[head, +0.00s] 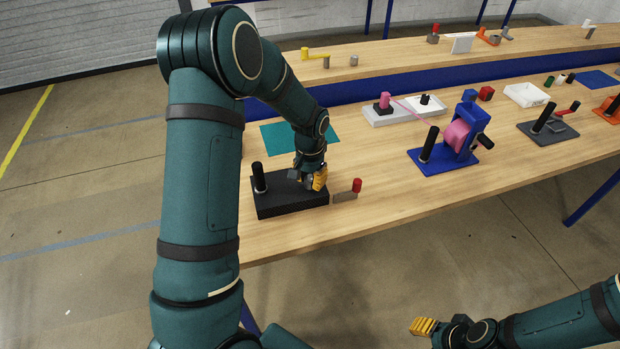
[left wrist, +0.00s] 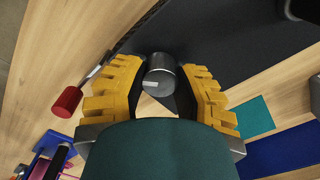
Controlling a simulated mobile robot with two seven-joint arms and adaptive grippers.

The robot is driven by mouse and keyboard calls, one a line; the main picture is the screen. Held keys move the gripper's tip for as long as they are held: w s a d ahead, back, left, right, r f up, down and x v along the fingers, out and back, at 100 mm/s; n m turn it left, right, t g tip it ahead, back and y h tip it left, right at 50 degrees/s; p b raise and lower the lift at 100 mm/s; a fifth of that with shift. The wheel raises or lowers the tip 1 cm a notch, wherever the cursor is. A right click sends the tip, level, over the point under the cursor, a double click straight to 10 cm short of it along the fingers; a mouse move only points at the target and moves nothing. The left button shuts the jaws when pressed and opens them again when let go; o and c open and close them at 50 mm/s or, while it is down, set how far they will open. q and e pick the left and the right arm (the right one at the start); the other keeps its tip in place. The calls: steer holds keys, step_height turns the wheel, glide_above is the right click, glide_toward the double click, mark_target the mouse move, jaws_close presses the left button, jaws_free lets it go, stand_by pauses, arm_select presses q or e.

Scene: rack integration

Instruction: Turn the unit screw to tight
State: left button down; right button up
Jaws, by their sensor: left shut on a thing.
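The black unit (head: 277,205) is a flat dark block on the near edge of the wooden table, with an upright black post (head: 259,178) at its left end. My left gripper (head: 318,181) is over the unit's right end. In the left wrist view its yellow fingers stand either side of a dark grey cylinder with a rounded top, which looks like the unit screw (left wrist: 160,76); the gripper is shut on it. The head view hides the screw behind the fingers. My right gripper (head: 424,327) is low at the right, away from the table; its finger gap is unclear.
A grey lever with a red knob (head: 357,185) lies close right of the unit; the knob also shows in the left wrist view (left wrist: 67,101). A teal mat (head: 285,137) lies behind. A blue stand (head: 470,125) with a pink spool is further right. Bare tabletop lies between.

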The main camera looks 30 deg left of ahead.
arm_select(q)
steer(key=m, duration=0.3)
steer(key=shift+m, duration=0.4)
steer(key=m+p, duration=0.1)
steer(key=m, duration=0.2)
steer(key=shift+m, duration=0.3)
steer(key=m+p, duration=0.1)
steer(key=m, duration=0.2)
steer(key=shift+m, duration=0.3)
steer(key=m+p, duration=0.1)
steer(key=m, duration=0.1)
steer(key=shift+m, duration=0.4)
steer(key=m+p, duration=0.1)
steer(key=m, duration=0.1)
steer(key=shift+m, duration=0.3)
steer(key=m+p, duration=0.1)
steer(key=m, duration=0.1)
steer(key=shift+m, duration=0.4)
steer(key=m+p, duration=0.2)
steer(key=m, duration=0.1)
steer(key=shift+m+p, duration=0.9)
steer(key=shift+m, duration=1)
